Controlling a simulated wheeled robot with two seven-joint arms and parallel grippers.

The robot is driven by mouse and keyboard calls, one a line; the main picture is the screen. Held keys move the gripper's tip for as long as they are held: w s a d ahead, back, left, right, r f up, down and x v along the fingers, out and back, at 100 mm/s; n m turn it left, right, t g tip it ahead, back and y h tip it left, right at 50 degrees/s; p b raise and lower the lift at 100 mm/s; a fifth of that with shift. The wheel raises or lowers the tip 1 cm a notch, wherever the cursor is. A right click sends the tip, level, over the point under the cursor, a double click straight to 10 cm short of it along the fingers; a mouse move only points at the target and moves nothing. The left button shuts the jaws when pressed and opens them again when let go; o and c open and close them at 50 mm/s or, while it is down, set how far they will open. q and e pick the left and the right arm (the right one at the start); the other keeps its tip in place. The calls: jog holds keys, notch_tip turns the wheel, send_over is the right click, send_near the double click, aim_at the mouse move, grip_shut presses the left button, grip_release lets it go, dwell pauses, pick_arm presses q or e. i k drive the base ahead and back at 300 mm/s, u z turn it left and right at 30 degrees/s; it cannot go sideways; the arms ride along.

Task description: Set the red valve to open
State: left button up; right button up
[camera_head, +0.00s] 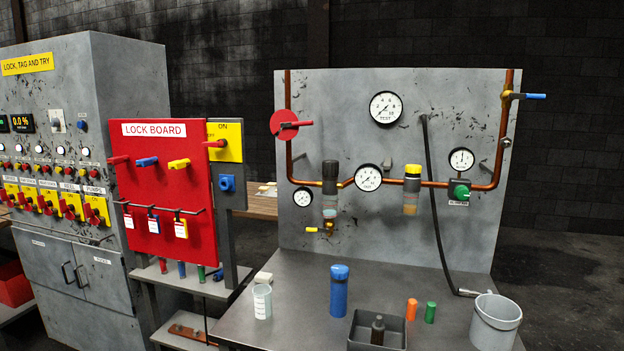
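The red valve (283,125) is on the upper left of the grey upright panel (330,110). It has a round red plate and a red lever handle (297,124) pointing right, about level, across the vertical copper pipe (288,90). Any marking on the plate is too small to read. Neither my left nor my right gripper is in view, and nothing touches the valve.
Gauges, two filter units and a blue-handled valve (528,96) share the panel. The red lock board (165,185) stands left of the panel.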

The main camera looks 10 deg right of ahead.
aim_at(291, 123)
jog(key=u, duration=0.65)
jog(key=i, duration=1.6)
jog(key=z, duration=0.45)
